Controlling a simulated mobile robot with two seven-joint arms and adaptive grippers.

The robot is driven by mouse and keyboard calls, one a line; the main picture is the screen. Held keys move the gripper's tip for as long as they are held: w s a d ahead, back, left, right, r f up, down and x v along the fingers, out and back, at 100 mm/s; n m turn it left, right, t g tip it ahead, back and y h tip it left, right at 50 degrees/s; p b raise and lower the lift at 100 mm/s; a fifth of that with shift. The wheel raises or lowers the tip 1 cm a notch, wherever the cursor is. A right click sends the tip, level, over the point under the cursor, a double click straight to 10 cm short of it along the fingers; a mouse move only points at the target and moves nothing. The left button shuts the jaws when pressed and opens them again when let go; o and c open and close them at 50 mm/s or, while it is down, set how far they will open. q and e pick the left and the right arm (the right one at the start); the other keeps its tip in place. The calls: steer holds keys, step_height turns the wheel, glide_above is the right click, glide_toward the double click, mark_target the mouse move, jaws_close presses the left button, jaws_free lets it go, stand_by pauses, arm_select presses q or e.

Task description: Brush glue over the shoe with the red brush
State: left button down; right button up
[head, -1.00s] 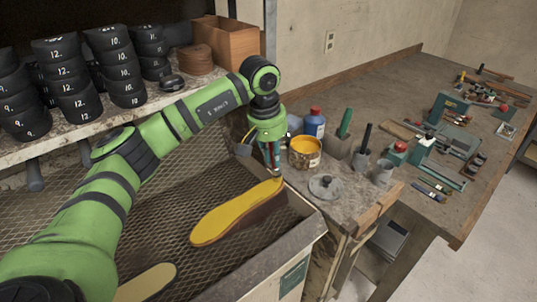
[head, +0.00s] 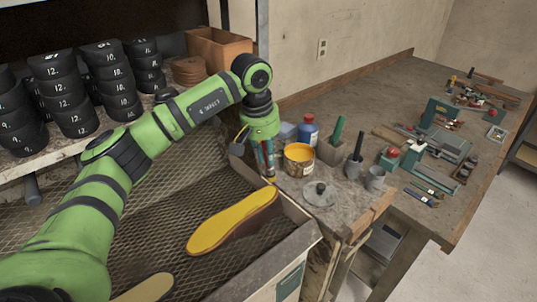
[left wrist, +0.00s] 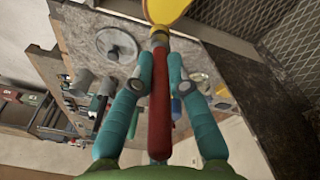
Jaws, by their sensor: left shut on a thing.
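The shoe shows as a yellow-topped sole (head: 230,222) with a dark brown edge, lying at a slant over the mesh tray (head: 170,215). My left gripper (head: 268,172) points down at the sole's upper right tip. It is shut on the red brush (left wrist: 159,110), whose red handle lies between the teal fingers in the left wrist view. The brush's far end overlaps the yellow tip of the sole (left wrist: 168,8) there; I cannot tell whether they touch. The open glue can (head: 299,159), with yellow inside, stands just right of my gripper. My right gripper is out of view.
A round grey lid (head: 319,194) lies before the can. A blue bottle (head: 308,132) and cups with a green handle (head: 338,130) and a dark handle stand nearby. Stacked black shoe forms (head: 70,95) fill the left shelf. A second, pale sole (head: 146,288) lies at the bottom edge.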

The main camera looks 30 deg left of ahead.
arm_select(q)
steer(key=shift+s+f, duration=0.1)
steer(key=shift+f, duration=0.05)
steer(key=s+a+f+b, duration=0.2)
steer(key=s+f+b, duration=0.1)
steer(key=s+b, duration=0.3)
steer(key=shift+s+a+f, duration=0.2)
steer(key=shift+s+f, duration=0.05)
steer(key=shift+s, duration=1)
steer(key=shift+f+b, duration=0.15)
steer(key=shift+b, duration=0.2)
steer(key=shift+w+d+f+b, duration=0.1)
steer(key=shift+d+f+b, duration=0.1)
steer(key=shift+f+b, duration=0.15)
steer(key=shift+f+b, duration=0.2)
steer(key=shift+b, duration=0.1)
